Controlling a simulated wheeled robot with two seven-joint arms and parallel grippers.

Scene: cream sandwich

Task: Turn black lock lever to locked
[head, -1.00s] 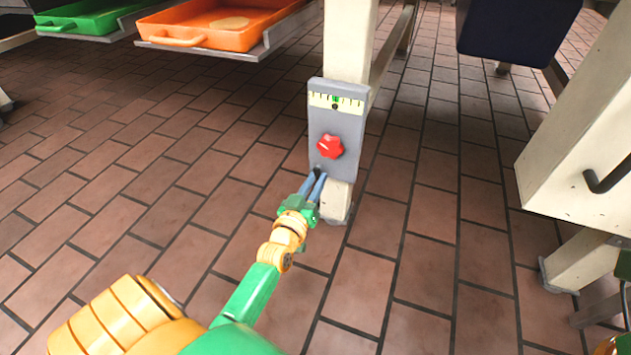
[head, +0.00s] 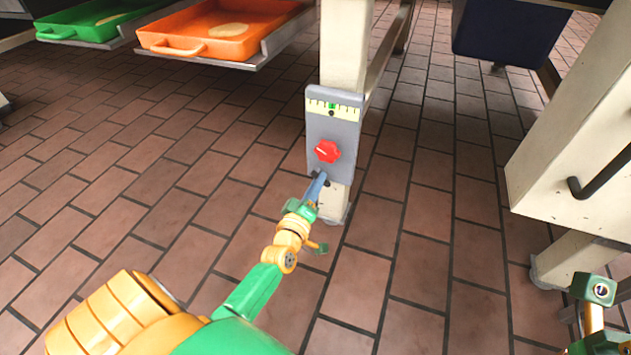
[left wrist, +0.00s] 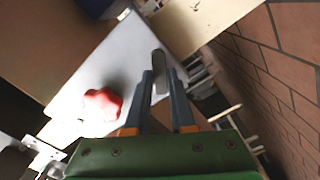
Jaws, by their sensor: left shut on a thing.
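The black lock lever (head: 327,183) is at the bottom edge of a grey panel (head: 343,166) on a cream post, mostly hidden by my fingers in the head view. In the left wrist view the lever (left wrist: 159,64) shows as a dark bar between the fingertips. My left gripper (head: 318,182) is shut on it; the wrist view shows the two blue-grey fingers (left wrist: 160,82) on either side of it. The lever's exact angle is hard to read. My right gripper's fingers are not visible; only part of that arm shows at the lower right.
A red knob (head: 327,151) and a dial strip (head: 334,106) with a green mark are on the panel above the lever. Orange (head: 169,42) and green (head: 60,35) trays sit at upper left. A cream cabinet (head: 560,150) stands at right. The brick floor around the post is clear.

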